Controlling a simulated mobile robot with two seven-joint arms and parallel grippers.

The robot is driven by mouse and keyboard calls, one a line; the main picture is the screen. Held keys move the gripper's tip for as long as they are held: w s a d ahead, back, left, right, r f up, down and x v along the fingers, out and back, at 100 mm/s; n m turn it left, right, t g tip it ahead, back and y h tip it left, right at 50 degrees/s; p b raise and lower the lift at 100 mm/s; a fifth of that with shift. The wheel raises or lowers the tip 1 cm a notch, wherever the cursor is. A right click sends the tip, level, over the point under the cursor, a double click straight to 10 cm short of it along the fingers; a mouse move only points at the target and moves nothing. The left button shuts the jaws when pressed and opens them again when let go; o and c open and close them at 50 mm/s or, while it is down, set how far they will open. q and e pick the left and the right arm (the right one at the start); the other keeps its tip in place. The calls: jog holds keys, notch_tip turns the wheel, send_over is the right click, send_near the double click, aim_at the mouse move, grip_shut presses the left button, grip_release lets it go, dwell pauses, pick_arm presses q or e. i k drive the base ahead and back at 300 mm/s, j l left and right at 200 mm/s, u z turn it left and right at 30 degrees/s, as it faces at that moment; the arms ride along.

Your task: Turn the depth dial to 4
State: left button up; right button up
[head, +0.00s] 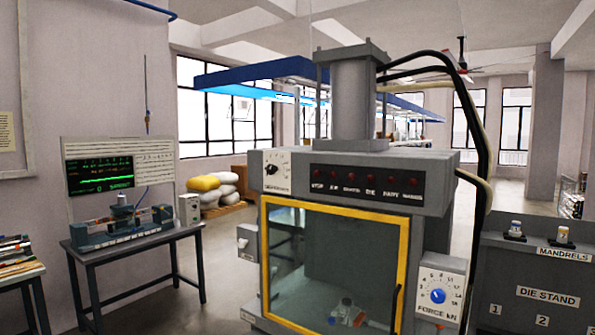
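A grey press (345,166) with a tall cylinder on top stands in the middle of the head view. A small dial with a black knob (271,169) sits on a white scale plate at the upper left of its front. The label under this dial is too blurred to read surely, and I cannot tell which number the knob points to. A second dial, with a blue knob (438,296), is marked FORCE kN at the lower right of the press. Neither of my grippers is in view.
A yellow-framed glass door (335,212) covers the press front, with small items behind it. Dark hoses (483,150) run down its right side. A die stand (547,295) is at the right. A bench with a test device (125,222) stands left, with open floor between.

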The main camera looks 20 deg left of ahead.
aim_at(270, 169)
jog(key=i+j+z, duration=0.15)
jog(key=j, duration=0.2)
jog(key=j+z, duration=0.15)
jog(key=j, duration=0.2)
jog(key=i+j+z, duration=0.1)
jog(key=j, duration=0.25)
jog(key=i+j, duration=0.1)
jog(key=j, duration=0.6)
jog(key=i+j+z, duration=0.15)
jog(key=j, duration=1.3)
jog(key=i+z, duration=0.05)
jog(key=i, duration=0.05)
